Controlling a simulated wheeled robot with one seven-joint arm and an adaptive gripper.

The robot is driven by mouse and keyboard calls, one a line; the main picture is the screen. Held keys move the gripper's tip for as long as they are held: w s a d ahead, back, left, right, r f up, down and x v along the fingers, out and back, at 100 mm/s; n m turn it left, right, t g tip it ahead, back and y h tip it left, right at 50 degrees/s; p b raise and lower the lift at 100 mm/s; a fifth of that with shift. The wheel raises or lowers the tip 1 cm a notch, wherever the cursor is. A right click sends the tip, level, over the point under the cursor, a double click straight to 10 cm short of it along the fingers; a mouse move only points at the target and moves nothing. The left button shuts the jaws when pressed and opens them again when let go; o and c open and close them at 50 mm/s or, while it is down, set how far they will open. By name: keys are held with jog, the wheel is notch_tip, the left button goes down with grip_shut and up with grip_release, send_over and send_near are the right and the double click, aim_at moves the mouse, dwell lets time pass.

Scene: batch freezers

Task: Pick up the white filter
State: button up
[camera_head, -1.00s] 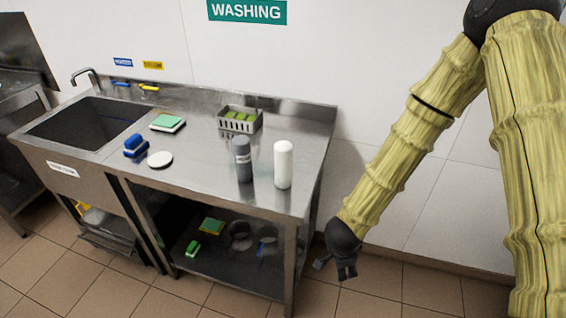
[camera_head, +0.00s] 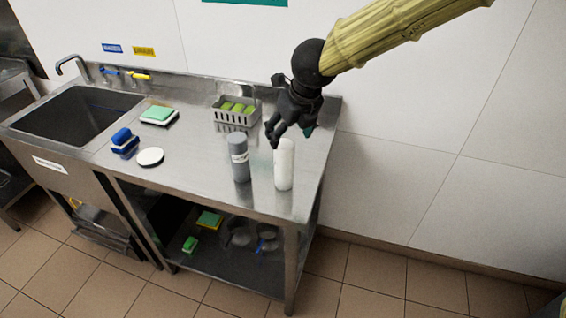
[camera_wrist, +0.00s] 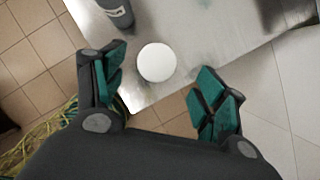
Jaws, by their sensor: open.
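The white filter (camera_head: 284,168), a white upright cylinder with a rounded top, stands on the steel counter near its front right corner. Its round top (camera_wrist: 157,62) shows in the wrist view between my two fingers, with gaps on both sides. My gripper (camera_head: 291,136) is open and empty, just above the filter's top in the head view. In the wrist view, the green-padded fingers (camera_wrist: 161,66) are spread wide. A grey cylinder (camera_head: 239,162) with a pale label stands upright just left of the filter; part of it shows in the wrist view (camera_wrist: 117,12).
The steel counter (camera_head: 205,178) also holds a grey basket (camera_head: 235,123) with green items, a white disc (camera_head: 150,157), a blue brush (camera_head: 124,142) and a green-topped sponge (camera_head: 158,115). A sink (camera_head: 75,115) is at left. A wall stands behind.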

aim_at(284, 144)
jog(key=x, duration=0.4)
jog(key=shift+f, duration=0.1)
jog(key=shift+p+x, duration=0.5)
jog(key=shift+x, duration=2.3)
jog(key=shift+s+f, duration=0.1)
jog(key=shift+s, duration=0.15)
jog(key=c, duration=1.3)
